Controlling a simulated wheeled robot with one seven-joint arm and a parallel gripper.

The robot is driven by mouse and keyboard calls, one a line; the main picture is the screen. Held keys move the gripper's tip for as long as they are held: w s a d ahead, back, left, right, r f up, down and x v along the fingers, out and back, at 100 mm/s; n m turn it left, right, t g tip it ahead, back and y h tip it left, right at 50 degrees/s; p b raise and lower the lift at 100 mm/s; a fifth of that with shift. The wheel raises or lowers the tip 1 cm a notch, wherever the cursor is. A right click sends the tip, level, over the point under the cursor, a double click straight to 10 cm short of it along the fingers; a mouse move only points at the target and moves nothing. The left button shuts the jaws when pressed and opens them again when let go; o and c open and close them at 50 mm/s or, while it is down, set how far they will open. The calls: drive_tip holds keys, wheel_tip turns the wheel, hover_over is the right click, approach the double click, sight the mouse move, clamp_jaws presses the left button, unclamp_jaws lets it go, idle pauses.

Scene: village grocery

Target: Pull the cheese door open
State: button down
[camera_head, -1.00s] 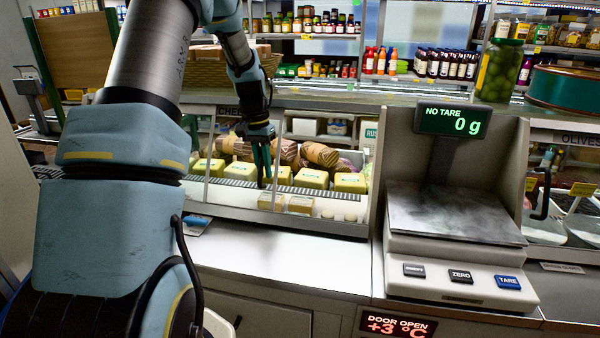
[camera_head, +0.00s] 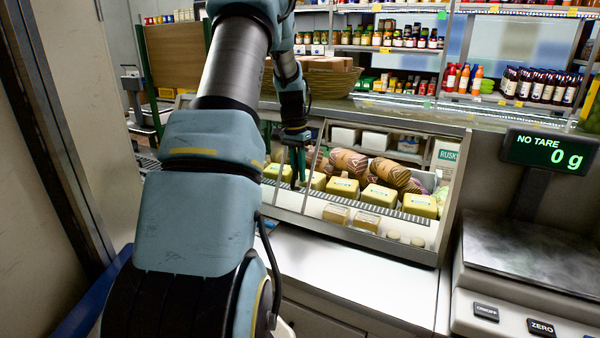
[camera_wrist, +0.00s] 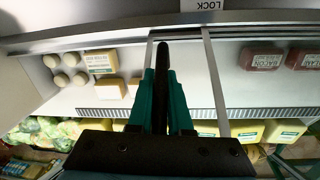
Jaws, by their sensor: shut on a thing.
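The cheese door is a clear pane with thin upright metal edges (camera_head: 308,180) in the front of the chilled case, left of centre in the head view. My gripper (camera_head: 297,172) is at the pane's front. In the wrist view my gripper (camera_wrist: 161,95) has its green fingers closed around a dark upright bar (camera_wrist: 162,55), which looks like the door handle. A metal upright also shows beside it in the wrist view (camera_wrist: 217,85). Yellow cheese blocks (camera_head: 380,195) stand in a row behind. My arm hides the case's left part.
A scale (camera_head: 540,235) stands on the counter at right. Jars and bottles line the back shelves (camera_head: 400,38). A wicker basket (camera_head: 335,83) sits above the case. A wall edge (camera_head: 60,140) rises at the left. The white worktop (camera_head: 350,285) before the case is clear.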

drive_tip(key=c, duration=0.8)
unclamp_jaws()
drive_tip(key=shift+c, duration=0.2)
wheel_tip(320, 180, up, 11)
drive_tip(key=b, duration=0.2)
drive_tip(key=shift+w+a+b, duration=0.3)
drive_tip(key=shift+a+b, duration=0.1)
drive_tip(key=shift+f, duration=0.1)
